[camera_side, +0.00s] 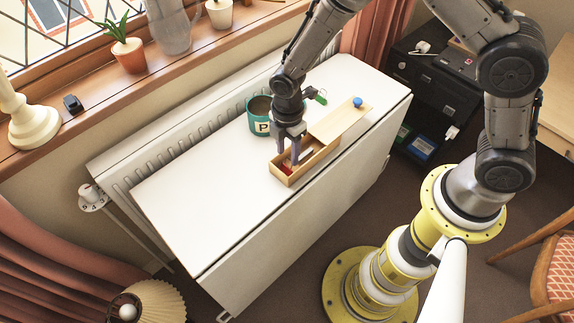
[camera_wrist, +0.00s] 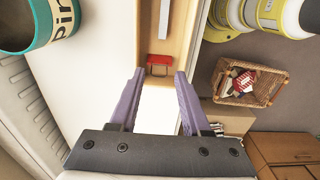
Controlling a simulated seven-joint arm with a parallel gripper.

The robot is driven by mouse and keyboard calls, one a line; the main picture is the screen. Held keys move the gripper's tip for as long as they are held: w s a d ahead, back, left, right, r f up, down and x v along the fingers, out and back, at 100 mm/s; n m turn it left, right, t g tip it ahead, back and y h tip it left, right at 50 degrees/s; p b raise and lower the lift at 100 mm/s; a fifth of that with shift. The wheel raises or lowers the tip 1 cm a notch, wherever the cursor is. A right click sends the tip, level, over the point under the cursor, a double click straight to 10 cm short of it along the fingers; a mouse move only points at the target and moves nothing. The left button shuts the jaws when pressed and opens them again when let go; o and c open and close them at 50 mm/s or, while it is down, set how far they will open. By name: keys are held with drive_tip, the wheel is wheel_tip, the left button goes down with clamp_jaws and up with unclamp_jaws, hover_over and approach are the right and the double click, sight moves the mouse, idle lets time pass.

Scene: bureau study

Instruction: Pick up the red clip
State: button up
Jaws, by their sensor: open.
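A red clip (camera_wrist: 158,60) lies in the wooden box (camera_wrist: 182,25), near its end wall in the wrist view. In the side view only a small red part of it (camera_side: 287,171) shows inside the box (camera_side: 292,178). My gripper (camera_side: 288,158) points down over the near end of the box, its fingers partly hiding the inside. In the wrist view my gripper (camera_wrist: 160,74) is open and empty, with the clip showing just beyond the gap between the fingertips. Whether the fingertips are below the box rim I cannot tell.
A pale stick-like piece (camera_wrist: 165,15) lies in the box. The wooden lid (camera_side: 340,121) with a blue knob (camera_side: 357,102) extends beyond the box's far end. A teal mug (camera_side: 262,119) stands close by. The white table (camera_side: 215,190) is clear at the left.

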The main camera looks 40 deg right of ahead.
sight(287, 166)
drive_tip(key=shift+f, duration=1.45)
drive_tip(key=shift+c, duration=0.3)
clamp_jaws()
drive_tip(key=shift+r, duration=0.1)
